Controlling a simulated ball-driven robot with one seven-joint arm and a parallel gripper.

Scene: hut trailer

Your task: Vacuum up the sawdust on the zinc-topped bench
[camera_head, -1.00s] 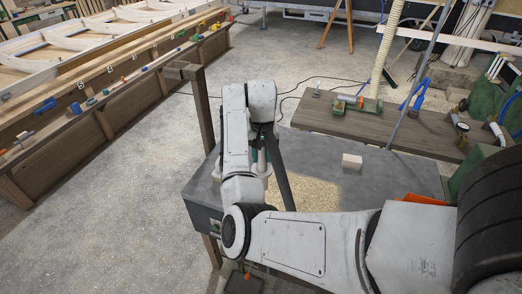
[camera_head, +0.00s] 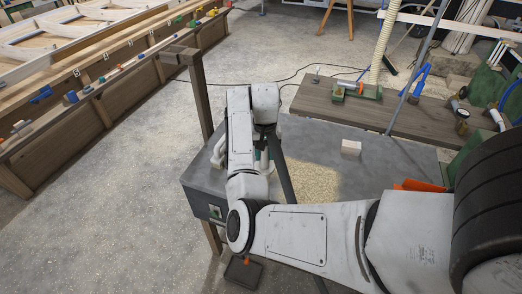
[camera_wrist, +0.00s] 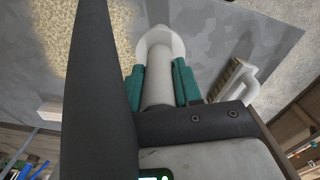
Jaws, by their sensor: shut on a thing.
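The zinc-topped bench (camera_head: 400,167) is grey and spans the middle of the head view. A pale tan patch of sawdust (camera_head: 318,182) lies on it, just right of my gripper (camera_head: 264,158). The sawdust also shows at the upper left of the wrist view (camera_wrist: 75,35). In the wrist view, my gripper's teal fingers (camera_wrist: 157,85) are shut on a pale grey vacuum nozzle (camera_wrist: 158,62). Its flared mouth is over bare zinc, to the right of the sawdust in that view. A long dark bar (camera_wrist: 100,95) beside it hides part of the bench.
A small pale block (camera_head: 350,148) stands on the bench beyond the sawdust. A white-handled brush (camera_wrist: 238,78) lies near the bench edge. A wooden post (camera_head: 199,95) rises at the bench's left corner. A brown plank table (camera_head: 345,110) adjoins behind. Open floor lies left.

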